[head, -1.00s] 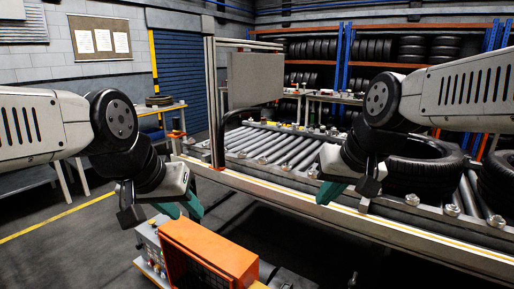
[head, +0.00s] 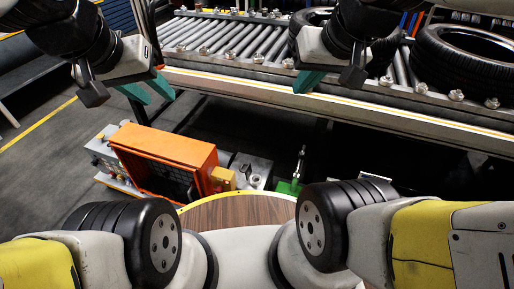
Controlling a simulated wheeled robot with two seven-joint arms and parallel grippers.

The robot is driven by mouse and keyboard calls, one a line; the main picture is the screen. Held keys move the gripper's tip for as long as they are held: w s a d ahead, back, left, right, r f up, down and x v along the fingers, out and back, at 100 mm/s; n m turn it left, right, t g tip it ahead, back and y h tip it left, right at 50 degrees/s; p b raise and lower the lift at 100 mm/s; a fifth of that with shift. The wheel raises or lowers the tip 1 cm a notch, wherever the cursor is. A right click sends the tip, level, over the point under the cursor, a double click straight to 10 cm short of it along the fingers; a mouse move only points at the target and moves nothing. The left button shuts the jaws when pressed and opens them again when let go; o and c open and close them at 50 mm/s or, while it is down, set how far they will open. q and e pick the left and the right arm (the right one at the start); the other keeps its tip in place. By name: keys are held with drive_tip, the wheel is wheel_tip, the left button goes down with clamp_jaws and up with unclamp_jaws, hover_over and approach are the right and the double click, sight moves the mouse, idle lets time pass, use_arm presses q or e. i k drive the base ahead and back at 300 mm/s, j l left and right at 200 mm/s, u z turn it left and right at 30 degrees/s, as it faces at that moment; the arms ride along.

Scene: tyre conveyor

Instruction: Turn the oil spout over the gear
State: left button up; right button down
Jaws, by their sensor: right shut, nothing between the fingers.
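An orange open-fronted box (head: 165,150) stands on a low grey machine below the conveyor. To its right are a small yellow block (head: 223,178) and a grey metal part (head: 250,170) with a round fitting, too small to identify as the gear. Further right is a green piece (head: 289,187) with a thin upright metal rod (head: 301,163), possibly the oil spout; I cannot tell. My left gripper (head: 153,92), with teal fingers apart and empty, hangs above the orange box. My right gripper (head: 308,82) is shut and empty in front of the conveyor edge, above the green piece.
The roller conveyor (head: 225,37) runs across the back, with a raised front rail (head: 350,109). Black tyres (head: 470,62) lie on it at the right. A wood-topped round surface (head: 240,212) is close in front of me. Dark floor lies open at the left.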

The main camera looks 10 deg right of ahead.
sight(301, 154)
drive_tip(key=i+j+z, duration=0.1)
drive_tip(key=z, duration=0.35)
drive_tip(key=j+z, duration=0.6)
drive_tip(key=z, duration=0.3)
drive_tip(key=j+z, duration=0.15)
drive_tip(key=j, duration=0.4)
drive_tip(key=k+j+z, duration=0.1)
drive_tip(key=j, duration=0.4)
drive_tip(key=k+j+z, duration=0.15)
drive_tip(key=j, duration=0.35)
drive_tip(key=k+j+z, duration=0.1)
drive_tip(key=j, duration=0.4)
drive_tip(key=i+l+u, duration=0.2)
drive_tip(key=l, duration=0.2)
drive_tip(key=i+l+u, duration=0.2)
drive_tip(key=l, duration=0.2)
drive_tip(key=l+u, duration=0.2)
drive_tip(key=l, duration=0.2)
